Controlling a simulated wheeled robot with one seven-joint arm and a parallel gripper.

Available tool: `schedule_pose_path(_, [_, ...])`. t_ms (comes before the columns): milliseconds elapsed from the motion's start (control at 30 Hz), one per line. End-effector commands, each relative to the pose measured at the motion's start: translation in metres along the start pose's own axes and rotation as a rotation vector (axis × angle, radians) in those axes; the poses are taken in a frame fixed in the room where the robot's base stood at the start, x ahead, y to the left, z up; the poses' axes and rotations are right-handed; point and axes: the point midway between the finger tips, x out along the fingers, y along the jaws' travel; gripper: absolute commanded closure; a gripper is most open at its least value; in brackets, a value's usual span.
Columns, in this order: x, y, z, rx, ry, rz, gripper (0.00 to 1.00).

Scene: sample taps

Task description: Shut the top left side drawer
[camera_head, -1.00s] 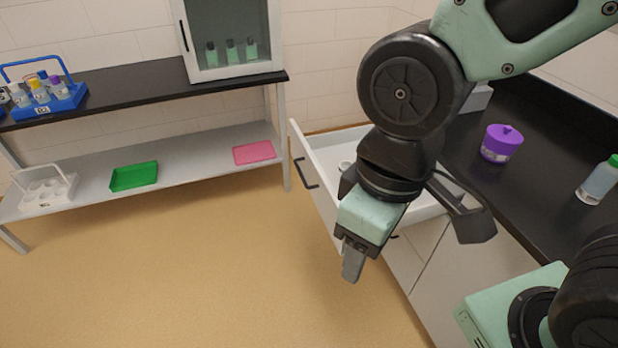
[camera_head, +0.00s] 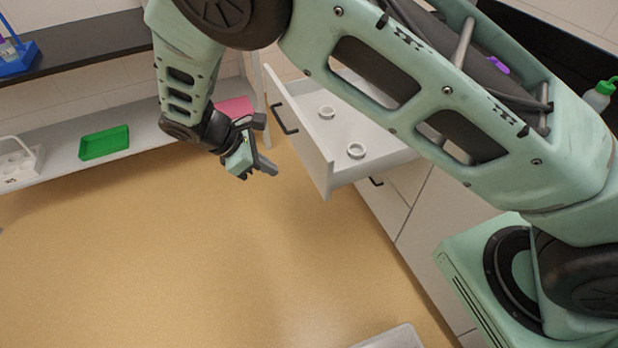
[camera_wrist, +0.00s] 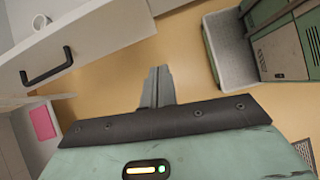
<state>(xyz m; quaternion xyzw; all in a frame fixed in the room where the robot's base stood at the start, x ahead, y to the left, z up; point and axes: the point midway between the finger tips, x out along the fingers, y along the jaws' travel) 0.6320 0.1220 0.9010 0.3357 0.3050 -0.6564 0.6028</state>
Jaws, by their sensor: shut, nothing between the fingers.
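The top left side drawer (camera_head: 304,140) is pulled open. It is white, with a dark bar handle (camera_head: 284,118) on its front and two small white rings (camera_head: 355,150) inside. The drawer front (camera_wrist: 95,45) and its handle (camera_wrist: 47,67) also show at the upper left of the wrist view. My gripper (camera_head: 268,168) is in front of the drawer, a little left of its front panel and apart from it. In the wrist view its fingers (camera_wrist: 158,85) are together with nothing between them. My arm hides part of the drawer's back and the counter.
A shelf bench stands at the left, with a green tray (camera_head: 104,143) and a pink tray (camera_head: 236,107) on its lower shelf. Below the open drawer is a closed cabinet front (camera_head: 384,203). The floor (camera_head: 200,260) in front is clear.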

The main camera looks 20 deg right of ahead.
Motion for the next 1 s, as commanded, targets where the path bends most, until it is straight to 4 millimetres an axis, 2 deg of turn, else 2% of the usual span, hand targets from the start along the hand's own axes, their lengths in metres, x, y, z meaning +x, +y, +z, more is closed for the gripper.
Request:
schedule_pose_path(33, [0.012, 0.007, -0.011, -0.033, -0.045, 0.027, 1.0])
schedule_pose_path(100, [0.02, 0.016, -0.018, -0.07, -0.093, 0.058, 1.0])
schedule_pose_path(300, [0.03, 0.027, -0.025, -0.12, -0.157, 0.096, 1.0])
schedule_pose_path(467, [0.044, 0.029, -0.021, -0.121, -0.161, 0.095, 1.0])
schedule_pose_path(900, [0.129, 0.037, -0.007, -0.119, -0.16, 0.093, 1.0])
schedule_pose_path(1000, [0.135, 0.04, 0.008, -0.117, -0.158, 0.094, 1.0])
